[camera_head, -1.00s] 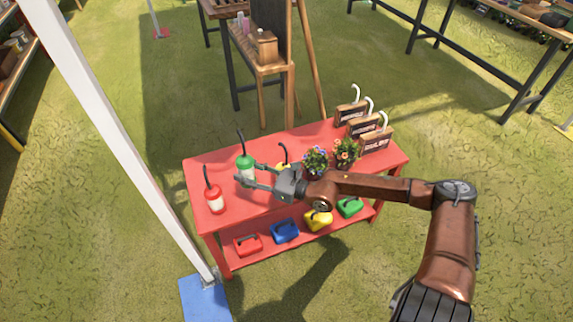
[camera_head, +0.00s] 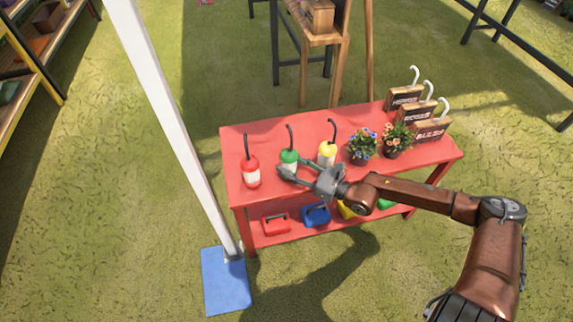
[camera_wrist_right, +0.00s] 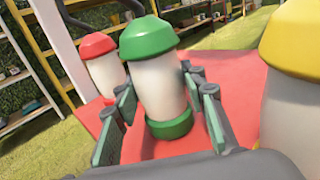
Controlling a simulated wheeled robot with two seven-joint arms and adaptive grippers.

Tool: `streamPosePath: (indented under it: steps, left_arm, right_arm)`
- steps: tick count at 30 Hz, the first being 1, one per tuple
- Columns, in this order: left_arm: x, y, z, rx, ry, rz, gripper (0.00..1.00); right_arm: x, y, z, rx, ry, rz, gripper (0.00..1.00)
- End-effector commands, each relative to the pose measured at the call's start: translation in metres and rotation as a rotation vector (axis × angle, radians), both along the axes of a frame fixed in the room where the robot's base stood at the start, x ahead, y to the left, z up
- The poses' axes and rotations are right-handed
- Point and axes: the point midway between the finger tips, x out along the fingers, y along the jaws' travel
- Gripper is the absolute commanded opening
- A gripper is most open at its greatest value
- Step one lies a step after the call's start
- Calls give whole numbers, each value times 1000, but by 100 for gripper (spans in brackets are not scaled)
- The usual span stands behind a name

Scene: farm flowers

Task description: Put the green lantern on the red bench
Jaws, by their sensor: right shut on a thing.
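The green lantern (camera_head: 289,157), with a white body and a dark hooked handle, is upright on the top of the red bench (camera_head: 280,200), as far as I can tell touching it. My right gripper (camera_head: 292,168) is shut on the green lantern. In the right wrist view the lantern (camera_wrist_right: 156,80) is between the two fingers (camera_wrist_right: 160,112), its green base against the red surface. It stands between the red lantern (camera_head: 251,174) and the yellow lantern (camera_head: 327,153), apart from both. My left gripper is not in view.
Two potted flowers (camera_head: 363,147) and (camera_head: 397,139) and several hooked wooden signs (camera_head: 432,130) stand to the right on the bench. A white post (camera_head: 165,110) rises at the left front.

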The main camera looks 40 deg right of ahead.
Motion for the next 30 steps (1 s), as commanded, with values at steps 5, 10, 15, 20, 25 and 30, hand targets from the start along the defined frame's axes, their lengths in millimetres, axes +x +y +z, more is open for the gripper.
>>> streamPosePath:
  steps: [5, 10, 15, 20, 25, 30]
  left_arm:
    - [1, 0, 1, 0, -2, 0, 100]
    - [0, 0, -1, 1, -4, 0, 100]
    - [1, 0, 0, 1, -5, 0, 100]
    - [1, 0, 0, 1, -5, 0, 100]
    - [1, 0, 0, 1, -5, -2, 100]
    - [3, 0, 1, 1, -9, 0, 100]
  right_arm:
    - [0, 0, 2, 0, -1, 0, 5]
    - [0, 0, -1, 0, 2, 0, 44]
    - [0, 0, -1, 0, 1, 0, 56]
    - [0, 0, -1, 0, 1, 0, 56]
    - [0, 0, 1, 0, 1, 0, 56]
    - [-2, 2, -1, -2, 3, 9, 56]
